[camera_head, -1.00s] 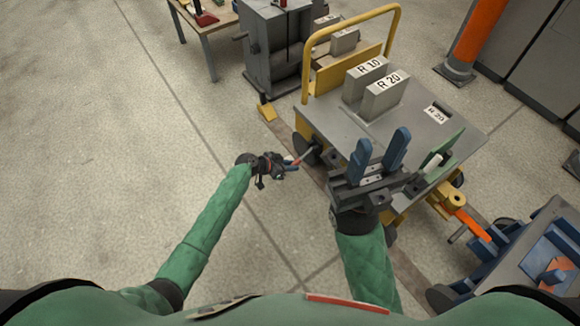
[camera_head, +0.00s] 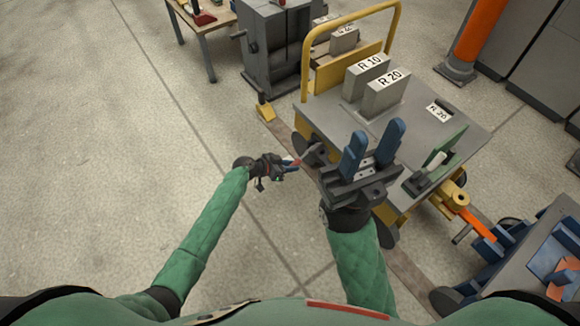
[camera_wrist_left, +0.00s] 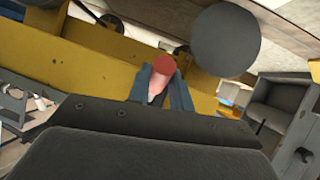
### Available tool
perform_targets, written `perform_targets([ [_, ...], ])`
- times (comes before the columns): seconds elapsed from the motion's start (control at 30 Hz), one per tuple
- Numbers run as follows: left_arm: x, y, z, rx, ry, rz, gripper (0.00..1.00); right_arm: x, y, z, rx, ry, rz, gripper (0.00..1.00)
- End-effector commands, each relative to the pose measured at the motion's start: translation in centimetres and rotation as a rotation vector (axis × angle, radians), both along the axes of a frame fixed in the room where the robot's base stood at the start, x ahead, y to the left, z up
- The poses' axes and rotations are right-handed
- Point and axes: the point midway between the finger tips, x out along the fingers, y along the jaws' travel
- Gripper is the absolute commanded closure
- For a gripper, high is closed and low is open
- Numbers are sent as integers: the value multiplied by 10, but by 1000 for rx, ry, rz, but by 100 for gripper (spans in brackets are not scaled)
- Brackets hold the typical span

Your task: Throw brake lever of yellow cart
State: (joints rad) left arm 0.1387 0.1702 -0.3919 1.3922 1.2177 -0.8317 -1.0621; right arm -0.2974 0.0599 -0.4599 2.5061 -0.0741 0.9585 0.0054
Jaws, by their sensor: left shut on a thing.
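The yellow cart (camera_head: 328,112) has a grey deck and a yellow push frame. Its brake lever (camera_head: 296,163) has a red grip and sticks out from the cart's left side, near a dark wheel. My left gripper (camera_head: 288,166) is shut on the lever's grip beside the cart. In the left wrist view, the round red end of the brake lever (camera_wrist_left: 152,72) shows between the blue-grey fingers (camera_wrist_left: 154,88), in front of the yellow frame. My right gripper (camera_head: 373,148) has two blue fingers spread apart with nothing between them, over the cart's near edge.
Grey blocks marked R 10 (camera_head: 366,72) and R 20 (camera_head: 385,95) stand on the deck. A green-sided fixture (camera_head: 436,158) sits at its near right. A blue and grey cart (camera_head: 530,250) is at the lower right. The floor (camera_head: 110,150) to the left is clear.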

Motion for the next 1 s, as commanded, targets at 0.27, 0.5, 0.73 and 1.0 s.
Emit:
perform_targets([
  [0.27,-1,0,-2,-1,0,0,100,0,1,-2,4,6,2,64],
  [0.5,-1,0,-3,-1,0,0,100,0,0,-2,3,7,-1,64],
  [0.73,0,0,-2,-2,-1,0,57,0,-1,-3,2,6,-2,64],
  [1.0,-1,3,1,-1,-2,1,57,0,-1,-2,-2,7,-1,64],
])
